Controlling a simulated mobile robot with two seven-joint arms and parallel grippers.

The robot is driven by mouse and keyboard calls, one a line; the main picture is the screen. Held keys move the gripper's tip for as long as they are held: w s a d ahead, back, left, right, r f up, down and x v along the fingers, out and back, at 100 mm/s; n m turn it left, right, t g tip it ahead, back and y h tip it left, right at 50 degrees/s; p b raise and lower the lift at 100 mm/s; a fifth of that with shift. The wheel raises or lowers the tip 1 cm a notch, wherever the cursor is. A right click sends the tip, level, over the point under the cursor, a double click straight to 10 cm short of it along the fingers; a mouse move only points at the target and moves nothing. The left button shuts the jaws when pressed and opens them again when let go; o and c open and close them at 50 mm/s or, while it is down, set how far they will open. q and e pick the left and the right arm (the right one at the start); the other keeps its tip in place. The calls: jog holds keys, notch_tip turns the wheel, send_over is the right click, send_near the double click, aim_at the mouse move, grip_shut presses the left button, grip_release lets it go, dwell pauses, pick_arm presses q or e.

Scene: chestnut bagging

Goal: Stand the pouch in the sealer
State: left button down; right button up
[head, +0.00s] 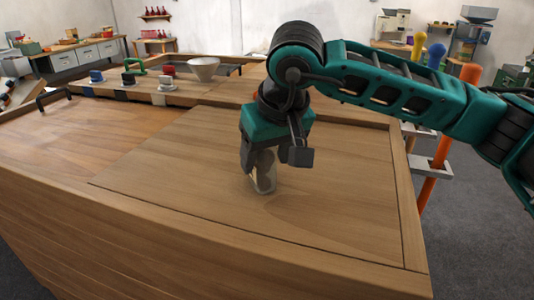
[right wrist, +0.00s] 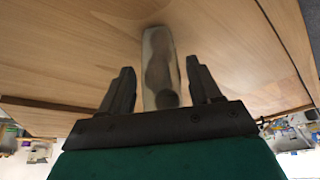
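A narrow, clear pouch (head: 265,180) with dark contents stands on the wooden bench top in the head view. My right gripper (head: 262,165) is low over it, with the fingers pointing down around its upper part. In the right wrist view the pouch (right wrist: 160,70) lies between the two fingers of my right gripper (right wrist: 161,72), with a gap on each side, so the gripper looks open. The gripper hides the pouch's top in the head view. My left gripper is not in view. I cannot make out a sealer for certain.
The wooden bench (head: 150,150) is clear around the pouch. A white funnel-like bowl (head: 203,68) and several small coloured-top items stand along its back strip. A dark arched handle (head: 54,97) is at the left. An orange post (head: 436,160) stands off the right edge.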

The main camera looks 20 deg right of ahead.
jog(key=shift+o, duration=0.9)
